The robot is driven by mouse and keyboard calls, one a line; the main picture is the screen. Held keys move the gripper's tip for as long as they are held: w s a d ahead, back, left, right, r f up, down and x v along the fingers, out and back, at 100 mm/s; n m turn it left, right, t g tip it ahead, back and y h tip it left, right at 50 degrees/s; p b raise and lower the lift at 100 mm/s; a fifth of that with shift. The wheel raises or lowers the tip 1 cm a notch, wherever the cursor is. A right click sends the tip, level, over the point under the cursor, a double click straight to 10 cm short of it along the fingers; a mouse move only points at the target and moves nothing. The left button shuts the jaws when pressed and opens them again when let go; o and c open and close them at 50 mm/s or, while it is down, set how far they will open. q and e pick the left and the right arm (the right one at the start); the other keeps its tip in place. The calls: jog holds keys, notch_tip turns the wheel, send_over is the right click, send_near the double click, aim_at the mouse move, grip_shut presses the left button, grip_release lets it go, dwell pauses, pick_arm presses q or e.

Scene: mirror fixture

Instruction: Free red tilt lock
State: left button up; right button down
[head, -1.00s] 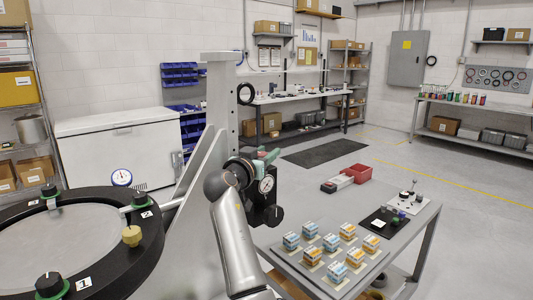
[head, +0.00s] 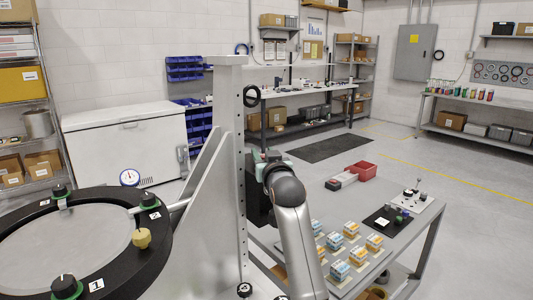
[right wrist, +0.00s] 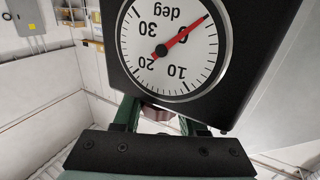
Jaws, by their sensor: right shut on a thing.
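My right gripper (head: 264,164) is at the black gauge box on the grey upright of the fixture (head: 228,110). In the right wrist view its green fingers (right wrist: 160,116) reach under the box and are shut on a dark reddish knob (right wrist: 158,113), which looks like the red tilt lock. Most of the knob is hidden by the box and gripper body. The white degree dial (right wrist: 170,45) has a red needle pointing close to 0. In the head view my wrist hides the dial and lock. My left gripper is not in view.
A round black ring frame (head: 150,245) with several clamp knobs stands at the lower left.

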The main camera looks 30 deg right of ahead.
jog(key=n+y, duration=0.1)
jog(key=n+t+y, duration=0.1)
jog(key=y, duration=0.1)
jog(key=shift+a+n+y, duration=0.2)
jog(key=shift+n+y, duration=0.1)
jog(key=shift+w+a+n+y+b, duration=0.15)
jog(key=shift+n+y+b, duration=0.45)
jog(key=shift+y, duration=0.6)
jog(key=n+y+b, duration=0.1)
jog(key=y, duration=0.1)
jog(key=n+y+b, duration=0.1)
jog(key=n+y, duration=0.1)
jog(key=shift+a+f, duration=0.1)
jog(key=shift+a, duration=0.3)
jog(key=shift+a+n+g+y+b, duration=0.2)
jog(key=shift+n+g+y+b, duration=0.15)
jog(key=shift+n+y+b, duration=0.45)
jog(key=shift+a+n+g+y+b, duration=0.15)
jog(key=shift+n+g+y+b, duration=0.3)
jog(key=shift+y, duration=0.65)
jog(key=shift+s+a, duration=0.1)
jog(key=shift+s, duration=0.1)
jog(key=c, duration=0.7)
grip_release()
jog(key=shift+c, duration=0.2)
